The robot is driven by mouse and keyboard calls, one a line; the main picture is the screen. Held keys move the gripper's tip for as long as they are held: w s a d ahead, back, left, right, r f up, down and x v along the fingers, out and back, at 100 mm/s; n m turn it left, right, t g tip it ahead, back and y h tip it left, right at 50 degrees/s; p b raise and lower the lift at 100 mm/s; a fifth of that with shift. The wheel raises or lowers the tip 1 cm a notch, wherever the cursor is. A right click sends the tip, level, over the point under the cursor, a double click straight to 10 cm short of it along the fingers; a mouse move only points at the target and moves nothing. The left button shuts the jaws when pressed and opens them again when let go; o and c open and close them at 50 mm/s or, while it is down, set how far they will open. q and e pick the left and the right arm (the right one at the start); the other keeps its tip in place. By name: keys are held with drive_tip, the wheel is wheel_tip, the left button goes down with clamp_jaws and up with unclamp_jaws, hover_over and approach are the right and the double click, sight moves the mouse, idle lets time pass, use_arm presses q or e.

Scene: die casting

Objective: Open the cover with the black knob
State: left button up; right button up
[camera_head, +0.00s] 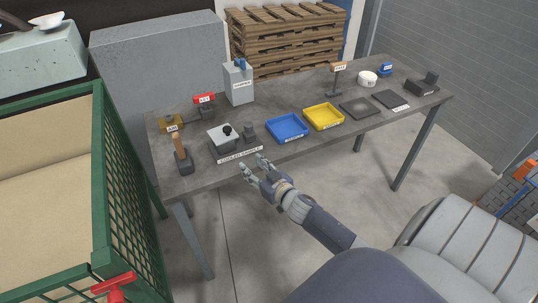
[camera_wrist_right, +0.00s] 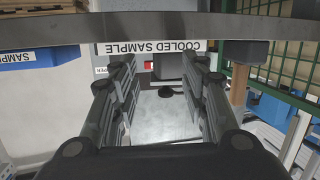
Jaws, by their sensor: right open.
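The black knob (camera_head: 227,130) stands on the pale grey cover (camera_head: 217,137) of a small box near the table's front left. A "COOLED SAMPLE" label (camera_head: 240,155) lies along the front edge beside it. My right gripper (camera_head: 253,168) is open and empty, in front of the table edge and apart from the knob. In the right wrist view the label (camera_wrist_right: 150,47) appears upside down ahead of the open fingers (camera_wrist_right: 160,80). My left gripper is not in view.
A dark block (camera_head: 249,132) stands right of the cover, and a wooden-handled tool (camera_head: 180,147) stands left. Blue (camera_head: 287,138) and yellow (camera_head: 342,122) trays lie to the right. A grey box (camera_head: 238,85) stands behind. A green mesh bin (camera_head: 102,190) is at the left.

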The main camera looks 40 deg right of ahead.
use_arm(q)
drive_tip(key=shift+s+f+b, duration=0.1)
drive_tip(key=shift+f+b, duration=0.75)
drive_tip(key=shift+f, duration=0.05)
use_arm(e)
drive_tip(key=s+f+g, duration=0.2)
drive_tip(key=s+f, duration=0.2)
drive_tip(key=f, duration=0.6)
drive_tip(key=s+a+f+g, duration=0.1)
drive_tip(key=s+f, duration=0.4)
drive_tip(key=f, duration=0.5)
drive_tip(key=shift+s+a+g+h, duration=0.2)
drive_tip(key=shift+a+g+h, duration=0.1)
drive_tip(key=shift+g, duration=0.4)
drive_tip(key=shift+c, duration=0.6)
